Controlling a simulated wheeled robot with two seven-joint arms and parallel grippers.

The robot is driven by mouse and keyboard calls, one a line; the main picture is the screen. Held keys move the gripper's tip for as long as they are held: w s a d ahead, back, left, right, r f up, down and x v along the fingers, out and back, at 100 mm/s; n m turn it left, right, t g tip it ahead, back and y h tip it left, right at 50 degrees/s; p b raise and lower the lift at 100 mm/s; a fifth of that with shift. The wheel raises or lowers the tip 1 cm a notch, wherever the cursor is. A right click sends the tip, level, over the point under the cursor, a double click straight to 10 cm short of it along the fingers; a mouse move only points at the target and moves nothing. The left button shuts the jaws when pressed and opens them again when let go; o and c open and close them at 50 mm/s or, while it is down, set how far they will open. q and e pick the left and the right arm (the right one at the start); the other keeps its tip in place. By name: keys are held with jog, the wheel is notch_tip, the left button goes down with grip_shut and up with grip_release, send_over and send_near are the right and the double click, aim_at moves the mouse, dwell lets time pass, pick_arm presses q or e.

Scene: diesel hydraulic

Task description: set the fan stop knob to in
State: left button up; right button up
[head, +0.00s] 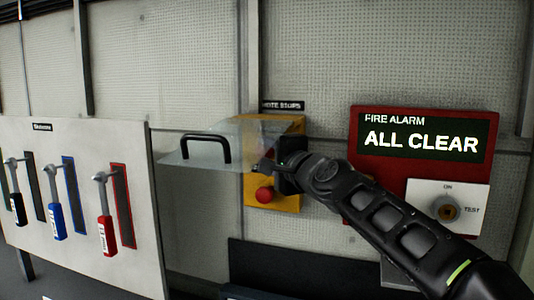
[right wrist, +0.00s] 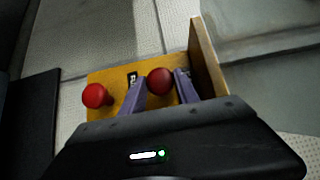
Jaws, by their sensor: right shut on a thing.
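A yellow box (head: 288,200) on the wall carries two red knobs, under a sign that ends in "MOTE STOPS". Its clear cover (head: 215,155), with a black handle (head: 207,137), stands swung up and out. My right gripper (head: 268,167) reaches in from the right, below the cover. In the right wrist view its purple fingers (right wrist: 160,90) are shut on one red knob (right wrist: 159,80). The other red knob (right wrist: 96,95) is free, to the left; in the head view a red knob (head: 264,195) shows below the gripper. The small label (right wrist: 131,78) is too unclear to tell which knob is fan stop.
A red fire alarm panel (head: 357,130) reading "ALL CLEAR" is right of the box, with a white ON/TEST key switch plate (head: 420,190) beneath, close to my right arm. At left a white panel (head: 90,140) carries several coloured levers.

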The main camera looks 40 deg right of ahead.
grip_shut()
jog(key=shift+w+d, duration=0.35)
jog(key=shift+d, duration=0.1)
jog(key=shift+w+d, duration=0.15)
jog(key=shift+d, duration=0.1)
jog(key=o, duration=0.9)
grip_release()
jog(key=shift+c, duration=0.2)
jog(key=o, duration=0.4)
jog(key=s, duration=0.2)
jog(key=s+a+b, duration=0.1)
jog(key=s, duration=0.2)
jog(key=s+b, duration=0.1)
jog(key=s, duration=0.1)
jog(key=shift+s+a, duration=0.15)
jog(key=shift+s, duration=0.2)
